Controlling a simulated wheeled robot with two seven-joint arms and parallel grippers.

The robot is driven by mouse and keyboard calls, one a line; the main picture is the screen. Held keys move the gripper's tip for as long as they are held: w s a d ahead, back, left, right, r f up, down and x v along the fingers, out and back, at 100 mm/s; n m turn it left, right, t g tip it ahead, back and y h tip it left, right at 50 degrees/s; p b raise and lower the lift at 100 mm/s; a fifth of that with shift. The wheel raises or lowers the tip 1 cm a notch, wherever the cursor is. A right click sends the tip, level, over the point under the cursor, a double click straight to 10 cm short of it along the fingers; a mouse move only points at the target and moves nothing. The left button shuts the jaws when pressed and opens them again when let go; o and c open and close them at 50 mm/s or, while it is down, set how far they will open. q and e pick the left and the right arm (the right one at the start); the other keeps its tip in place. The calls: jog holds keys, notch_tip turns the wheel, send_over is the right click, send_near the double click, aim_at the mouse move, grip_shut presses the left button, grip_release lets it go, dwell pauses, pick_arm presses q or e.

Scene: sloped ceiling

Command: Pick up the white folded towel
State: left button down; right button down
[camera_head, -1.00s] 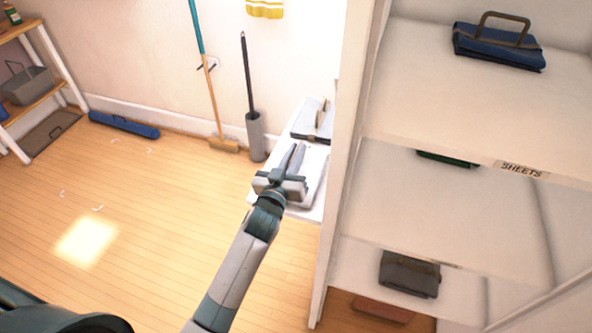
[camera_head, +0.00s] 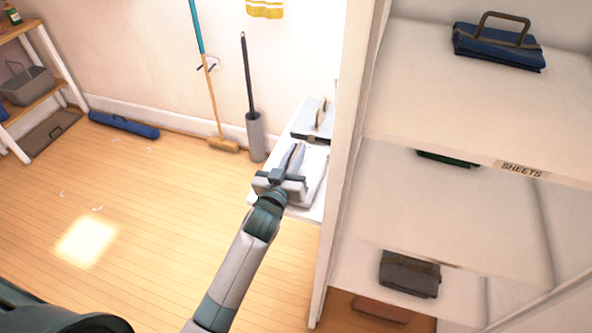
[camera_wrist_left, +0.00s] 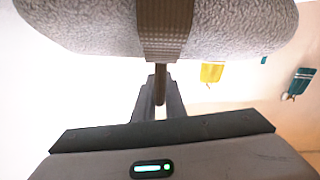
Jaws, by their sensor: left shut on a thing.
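The white folded towel (camera_wrist_left: 220,25) fills the top of the left wrist view, with a brown band around it. In the head view the white towel (camera_head: 313,178) lies at a white surface, partly hidden by my gripper. My left gripper (camera_head: 295,158) reaches it from below in the picture. In the left wrist view its fingers (camera_wrist_left: 160,92) are shut on the towel's brown handle (camera_wrist_left: 160,78). I cannot tell whether the towel rests on the surface or is lifted. My right gripper is not in view.
Another folded bundle (camera_head: 314,122) with a handle lies just behind. The white shelf unit (camera_head: 345,160) with bundles, one blue (camera_head: 497,46), stands close on the right. A broom (camera_head: 223,144) and a grey brush holder (camera_head: 255,136) stand by the wall. The wooden floor at left is mostly clear.

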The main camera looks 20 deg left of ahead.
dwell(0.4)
